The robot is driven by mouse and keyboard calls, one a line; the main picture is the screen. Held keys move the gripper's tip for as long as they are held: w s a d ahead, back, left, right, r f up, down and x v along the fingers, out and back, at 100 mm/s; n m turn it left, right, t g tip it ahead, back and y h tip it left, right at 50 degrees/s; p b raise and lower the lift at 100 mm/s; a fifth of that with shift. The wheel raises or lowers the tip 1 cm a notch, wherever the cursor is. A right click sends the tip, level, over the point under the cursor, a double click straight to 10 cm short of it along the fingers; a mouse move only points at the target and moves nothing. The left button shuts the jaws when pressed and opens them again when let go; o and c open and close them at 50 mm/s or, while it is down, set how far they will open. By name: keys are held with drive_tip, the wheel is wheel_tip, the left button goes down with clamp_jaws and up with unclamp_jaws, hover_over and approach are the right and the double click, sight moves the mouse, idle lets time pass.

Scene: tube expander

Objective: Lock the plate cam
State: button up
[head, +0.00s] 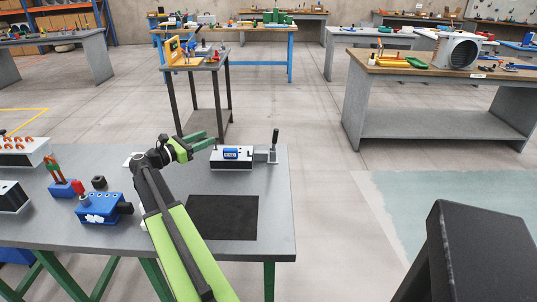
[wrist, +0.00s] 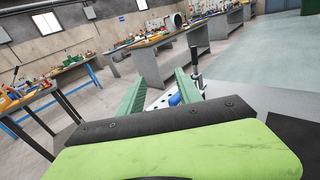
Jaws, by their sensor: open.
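I cannot tell for sure which part is the plate cam. My gripper's green fingers are apart and empty, just left of and above the block. In the wrist view, my gripper (wrist: 162,84) points towards the expander (wrist: 160,102), partly hidden behind the fingers. The dark lever handle (wrist: 194,58) stands beyond the right finger.
The grey bench (head: 274,210) has a dark mat (head: 222,217) in front of the expander. Blue fixtures (head: 102,207) and an orange-topped white block (head: 22,150) stand left of my arm. A small table (head: 210,66) with a yellow device stands behind. The bench's right edge is clear.

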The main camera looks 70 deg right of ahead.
sight(274, 141)
drive_tip(key=s+d+f+m+g+b, duration=0.1)
drive_tip(key=s+d+f, duration=0.1)
drive_tip(key=s+d, duration=0.9)
drive_tip(key=s+d+f+m+g+y+b, duration=0.1)
drive_tip(key=s+d+f+g, duration=0.1)
drive_tip(key=s+d, duration=0.9)
drive_tip(key=shift+d+f, duration=0.15)
drive_tip(key=shift+f, duration=0.2)
drive_tip(key=shift+s, duration=0.1)
clamp_jaws()
drive_tip(key=shift+y, duration=0.3)
